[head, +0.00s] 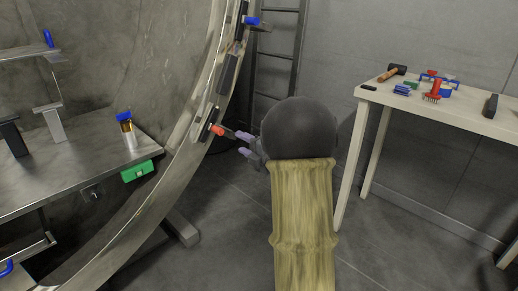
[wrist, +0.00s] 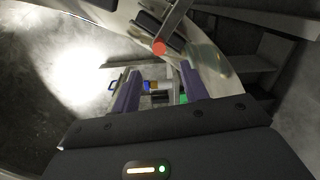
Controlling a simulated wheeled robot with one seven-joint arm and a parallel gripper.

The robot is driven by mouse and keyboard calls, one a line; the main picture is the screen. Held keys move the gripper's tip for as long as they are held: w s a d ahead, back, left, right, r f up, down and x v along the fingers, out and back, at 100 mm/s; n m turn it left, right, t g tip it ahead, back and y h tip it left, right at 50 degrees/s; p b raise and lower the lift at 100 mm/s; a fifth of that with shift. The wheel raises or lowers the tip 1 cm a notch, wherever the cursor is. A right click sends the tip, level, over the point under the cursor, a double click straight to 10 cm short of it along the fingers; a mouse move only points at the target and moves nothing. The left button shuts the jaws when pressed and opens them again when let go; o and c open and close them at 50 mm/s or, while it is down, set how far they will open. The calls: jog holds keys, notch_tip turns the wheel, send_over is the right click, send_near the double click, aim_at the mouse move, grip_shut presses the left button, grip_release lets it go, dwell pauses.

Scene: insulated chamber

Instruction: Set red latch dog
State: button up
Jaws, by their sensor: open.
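The red latch dog (head: 217,129) is on the rim of the large round chamber opening in the head view. Its red end (wrist: 158,48) shows in the wrist view on a grey lever, just beyond and above the gap between my fingers. My gripper (head: 243,144) has its two lavender fingers apart, just right of the red end. The fingers also show in the wrist view (wrist: 159,74) with nothing held between them. I cannot tell whether a finger touches the latch.
A blue-ended latch (head: 252,21) sits higher on the chamber rim (head: 178,165). Inside, a metal shelf (head: 70,165) bears a blue-topped bottle (head: 126,125), with a green box (head: 137,171) at its edge. A table (head: 440,112) with tools stands right. A ladder (head: 277,55) stands behind.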

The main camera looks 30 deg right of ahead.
jog(key=v, duration=0.6)
jog(key=shift+p, duration=0.35)
jog(key=shift+w+a, duration=0.1)
jog(key=s+a+f+m+g+h+p, duration=0.3)
jog(key=a+f+m+g+h, duration=0.4)
jog(key=m, duration=0.7)
jog(key=s+a+f+m+g+y+p, duration=0.1)
jog(key=s+a+f+m+g+y, duration=0.15)
jog(key=s+a+m+g, duration=0.95)
jog(key=s+r+n+t+p, duration=0.1)
jog(key=s+r+t+p, duration=0.1)
jog(key=r+p, duration=1.6)
jog(key=s+r+n+t+p, duration=0.2)
jog(key=r+p, duration=1.7)
jog(key=p, duration=0.1)
jog(key=shift+s+a+r, duration=0.2)
jog(key=shift+s+a, duration=0.2)
